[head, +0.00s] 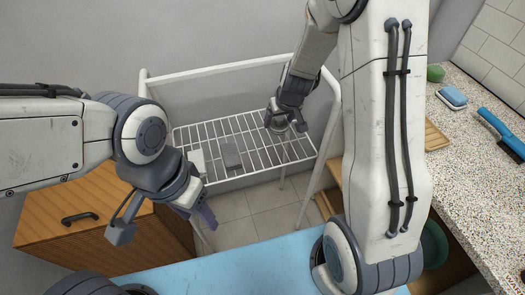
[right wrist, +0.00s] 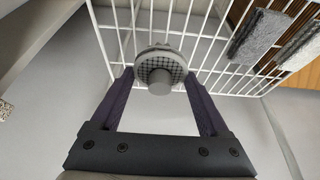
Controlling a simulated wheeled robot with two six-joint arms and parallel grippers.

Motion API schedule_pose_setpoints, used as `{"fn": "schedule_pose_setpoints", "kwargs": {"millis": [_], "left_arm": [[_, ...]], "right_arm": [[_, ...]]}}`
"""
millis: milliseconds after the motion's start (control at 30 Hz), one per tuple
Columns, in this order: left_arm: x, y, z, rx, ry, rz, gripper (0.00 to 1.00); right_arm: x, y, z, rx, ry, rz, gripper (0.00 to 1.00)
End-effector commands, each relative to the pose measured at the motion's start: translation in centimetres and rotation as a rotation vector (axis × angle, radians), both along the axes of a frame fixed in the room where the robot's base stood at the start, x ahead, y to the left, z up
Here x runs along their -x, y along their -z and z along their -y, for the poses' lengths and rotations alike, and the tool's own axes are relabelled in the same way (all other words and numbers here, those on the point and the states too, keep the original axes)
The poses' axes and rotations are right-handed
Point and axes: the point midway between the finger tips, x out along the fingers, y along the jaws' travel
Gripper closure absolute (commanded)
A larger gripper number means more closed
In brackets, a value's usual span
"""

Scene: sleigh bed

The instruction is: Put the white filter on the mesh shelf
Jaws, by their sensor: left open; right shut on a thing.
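The white filter (right wrist: 160,68) is a round pale grey-white piece with a dark mesh face and a stubby grey stem. My right gripper (right wrist: 157,82) is shut on it, one finger on each side. In the head view the filter (head: 280,126) is small and partly covered by the right gripper (head: 284,119). It is over the right part of the mesh shelf (head: 258,146), a white wire rack. I cannot tell whether it touches the wires. My left gripper (head: 196,212) is open and empty, in front of the shelf's left end.
A dark grey block (head: 231,155) and a paler block (head: 198,163) lie on the shelf's left part. A wooden cabinet (head: 85,215) stands at left. A speckled counter (head: 465,170) at right holds a blue brush (head: 503,135) and a sponge (head: 452,97). The shelf's middle wires are clear.

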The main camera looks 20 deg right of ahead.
Motion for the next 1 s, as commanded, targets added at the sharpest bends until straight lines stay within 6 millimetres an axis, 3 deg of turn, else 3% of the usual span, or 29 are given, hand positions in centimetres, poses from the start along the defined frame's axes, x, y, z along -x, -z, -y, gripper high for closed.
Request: {"fn": "schedule_pose_setpoints", "kwargs": {"millis": [33, 100, 367, 600, 1000], "left_arm": [[0.0, 1.7, 0.0, 0.0, 0.0, 0.0, 0.43], [0.0, 2.6, 0.0, 0.0, 0.0, 0.0, 0.43], [0.0, 3.9, 0.0, 0.0, 0.0, 0.0, 0.43], [0.0, 6.7, 0.0, 0.0, 0.0, 0.0, 0.43], [0.0, 7.0, 0.0, 0.0, 0.0, 0.0, 0.43]], "right_arm": [[0.1, 1.9, 0.0, 0.001, 0.001, -0.001, 0.84], [0.1, 3.0, 0.1, 0.0, 0.002, -0.001, 0.84], [0.1, 4.6, 0.1, 0.001, 0.001, -0.002, 0.84], [0.1, 7.7, 0.1, 0.001, 0.001, -0.002, 0.84], [0.1, 8.1, 0.0, 0.001, 0.0, -0.001, 0.84]]}}
